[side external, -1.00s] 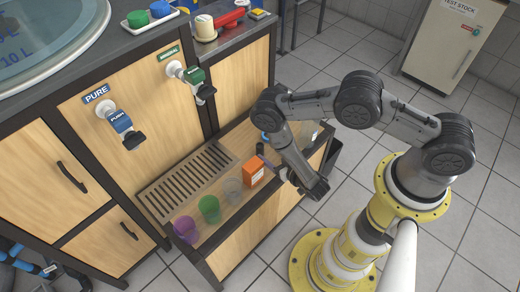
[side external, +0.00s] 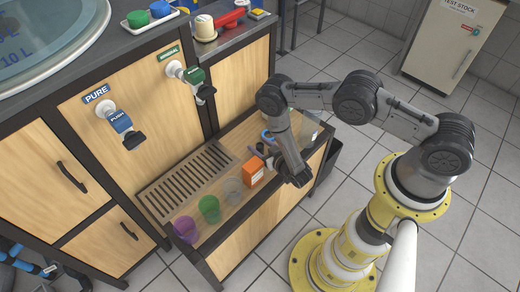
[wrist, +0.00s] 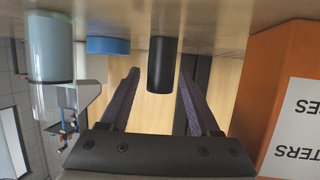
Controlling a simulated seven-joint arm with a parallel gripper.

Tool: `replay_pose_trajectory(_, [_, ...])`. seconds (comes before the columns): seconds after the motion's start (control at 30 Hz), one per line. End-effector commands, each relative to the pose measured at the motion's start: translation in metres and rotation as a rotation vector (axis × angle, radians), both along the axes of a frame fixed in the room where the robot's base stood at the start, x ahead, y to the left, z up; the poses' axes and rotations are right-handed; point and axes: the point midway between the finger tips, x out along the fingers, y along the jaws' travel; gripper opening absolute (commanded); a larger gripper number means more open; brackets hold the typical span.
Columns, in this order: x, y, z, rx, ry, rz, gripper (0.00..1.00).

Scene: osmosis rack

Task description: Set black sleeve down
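The black sleeve (wrist: 162,66) stands on the bench surface in the wrist view, which looks upside down. It appears between the two fingers of my gripper (wrist: 158,74), with a visible gap on each side. The fingers are apart and nothing is gripped. I cannot tell how far the sleeve reaches between them. In the side external view, my gripper (side external: 297,178) is low over the bench, right of the orange box. The sleeve is small there and hard to make out.
The orange box (wrist: 284,85) stands close to the right in the wrist view. A blue ring-like piece (wrist: 108,45) and a pale cylinder (wrist: 50,50) are at left. In the side external view, green (side external: 209,209) and purple (side external: 186,229) cups stand beside the drain grate (side external: 186,183).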

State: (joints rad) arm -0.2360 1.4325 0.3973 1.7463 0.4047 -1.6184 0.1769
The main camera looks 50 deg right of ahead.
Motion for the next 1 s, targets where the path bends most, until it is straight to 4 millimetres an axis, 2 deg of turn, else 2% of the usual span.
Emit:
replay_pose_trajectory(0.03, [0.0,0.0,0.0,0.0,0.0,0.0,0.52])
replay_pose_trajectory(0.3, [0.0,0.0,0.0,0.0,0.0,0.0,0.03])
replay_pose_trajectory(0.33, [0.0,0.0,0.0,0.0,0.0,0.0,0.0])
replay_pose_trajectory(0.77, [0.0,0.0,0.003,0.001,-0.001,0.0,0.0])
replay_pose_trajectory(1.0, [0.001,0.0,0.023,0.0,-0.003,0.0,0.0])
